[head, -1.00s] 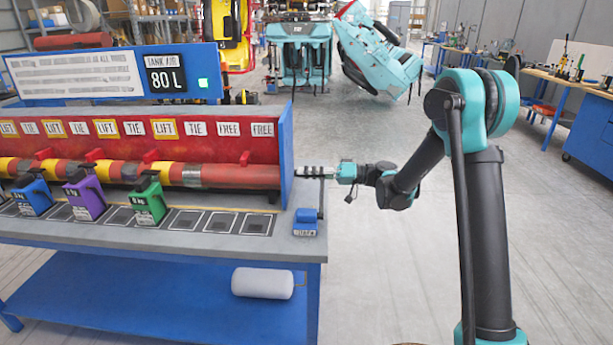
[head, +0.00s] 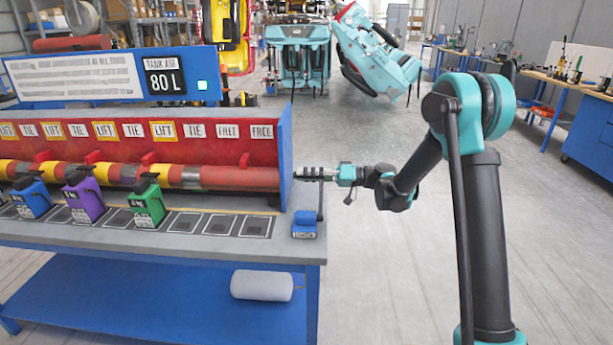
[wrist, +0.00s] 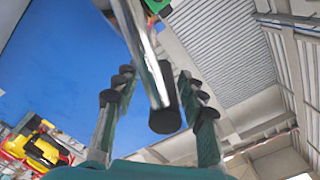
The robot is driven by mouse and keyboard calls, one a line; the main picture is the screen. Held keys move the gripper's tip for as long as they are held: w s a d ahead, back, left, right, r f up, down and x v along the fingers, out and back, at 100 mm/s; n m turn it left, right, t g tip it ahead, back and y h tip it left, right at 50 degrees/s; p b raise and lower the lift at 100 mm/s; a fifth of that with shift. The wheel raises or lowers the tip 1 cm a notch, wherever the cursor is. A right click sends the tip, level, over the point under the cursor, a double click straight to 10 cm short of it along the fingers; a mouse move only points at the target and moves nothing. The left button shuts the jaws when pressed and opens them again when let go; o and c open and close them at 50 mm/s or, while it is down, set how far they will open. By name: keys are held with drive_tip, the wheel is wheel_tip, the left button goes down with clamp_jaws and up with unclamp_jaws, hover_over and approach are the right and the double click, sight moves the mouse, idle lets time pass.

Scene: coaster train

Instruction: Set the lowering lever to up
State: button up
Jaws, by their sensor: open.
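The lowering lever stands at the right end of the bench, with a small blue labelled base (head: 305,225) and a thin upright rod (head: 320,202). In the wrist view its metal rod (wrist: 138,45) runs down to a black grip (wrist: 165,115). My gripper (head: 312,174) is at the top of the rod, beside the blue end panel. In the wrist view my gripper (wrist: 156,82) is open, with the rod and grip between its fingers. The fingers show gaps on both sides of the grip. The finger contact is too small to judge in the head view.
The blue end panel (head: 286,155) of the red rack is close to my gripper. Green (head: 147,205), purple (head: 84,198) and blue (head: 31,199) units stand farther left on the bench. The floor right of the bench is clear.

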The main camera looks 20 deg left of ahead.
drive_tip(key=v, duration=1.2)
drive_tip(key=s+d+f+m+t+h, duration=0.2)
drive_tip(key=s+d+h, duration=0.4)
drive_tip(key=d, duration=0.5)
drive_tip(key=s+d+f+m+t+h, duration=0.3)
drive_tip(key=s+d+f+m+h, duration=0.2)
drive_tip(key=s+d, duration=0.5)
drive_tip(key=s+d+f+m+t+h, duration=0.3)
drive_tip(key=s+d+f+h, duration=0.3)
drive_tip(key=s+d, duration=0.3)
drive_tip(key=d+f, duration=0.1)
drive_tip(key=d, duration=0.2)
drive_tip(key=shift+f+m+h, duration=0.2)
drive_tip(key=shift+m+h, duration=0.1)
drive_tip(key=shift+m, duration=0.1)
drive_tip(key=shift+c, duration=0.9)
